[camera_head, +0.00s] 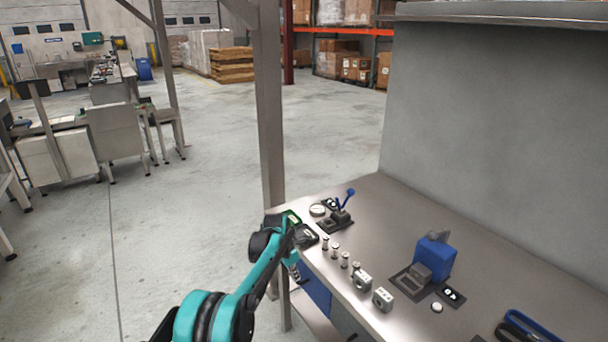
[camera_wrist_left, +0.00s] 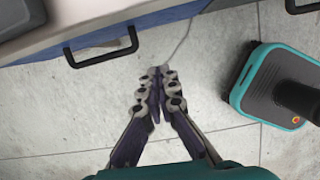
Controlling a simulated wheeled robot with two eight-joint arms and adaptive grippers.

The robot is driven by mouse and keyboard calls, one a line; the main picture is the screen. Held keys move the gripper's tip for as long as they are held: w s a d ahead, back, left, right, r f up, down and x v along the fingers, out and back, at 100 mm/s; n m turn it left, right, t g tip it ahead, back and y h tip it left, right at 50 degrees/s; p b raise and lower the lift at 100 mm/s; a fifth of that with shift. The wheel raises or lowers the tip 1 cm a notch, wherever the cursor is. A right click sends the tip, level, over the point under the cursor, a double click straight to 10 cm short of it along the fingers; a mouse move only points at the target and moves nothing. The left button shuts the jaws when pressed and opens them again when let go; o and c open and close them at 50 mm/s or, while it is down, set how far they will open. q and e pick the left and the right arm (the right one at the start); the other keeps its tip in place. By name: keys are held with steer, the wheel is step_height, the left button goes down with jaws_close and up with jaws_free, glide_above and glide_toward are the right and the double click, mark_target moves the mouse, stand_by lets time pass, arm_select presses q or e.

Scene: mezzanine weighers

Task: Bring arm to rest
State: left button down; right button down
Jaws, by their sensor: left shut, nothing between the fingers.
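My left arm is teal and black and comes in from the bottom left in the head view. Its wrist is beside the front left corner of the metal bench (camera_head: 480,262). My left gripper (camera_head: 296,273) points down there, partly hidden by the wrist. In the left wrist view the left gripper (camera_wrist_left: 158,76) is shut, its fingertips together with nothing between them. Bare floor (camera_wrist_left: 90,118) shows below it. My right gripper is in neither view.
On the bench are a blue-handled lever (camera_head: 343,207), small metal knobs and a blue device (camera_head: 435,256). A post (camera_head: 270,120) rises beyond the bench's left corner. A drawer handle (camera_wrist_left: 100,56) lies near the fingers. Open floor (camera_head: 180,215) is to the left.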

arm_select(q)
steer(key=s+a+r+m+t, duration=0.1)
steer(key=s+a+r+m, duration=0.25)
steer(key=s+r, duration=0.25)
steer(key=s+a+r+m+t+y, duration=0.1)
steer(key=s+a+r+m, duration=0.1)
steer(key=s+r+m, duration=0.3)
steer(key=s+a+r+m+t, duration=0.1)
steer(key=s+a+r+m, duration=0.2)
steer(key=s+r, duration=0.35)
steer(key=s+a+f+m+t, duration=0.1)
steer(key=s+a+m, duration=0.1)
steer(key=s+m, duration=0.4)
steer(key=s+a+f+m+t+y, duration=0.1)
steer(key=s+m, duration=0.5)
steer(key=s, duration=1.1)
steer(key=shift+s+a+f+m+t, duration=0.3)
steer(key=shift+a+f, duration=0.4)
steer(key=shift+a, duration=0.55)
steer(key=shift+w, duration=0.1)
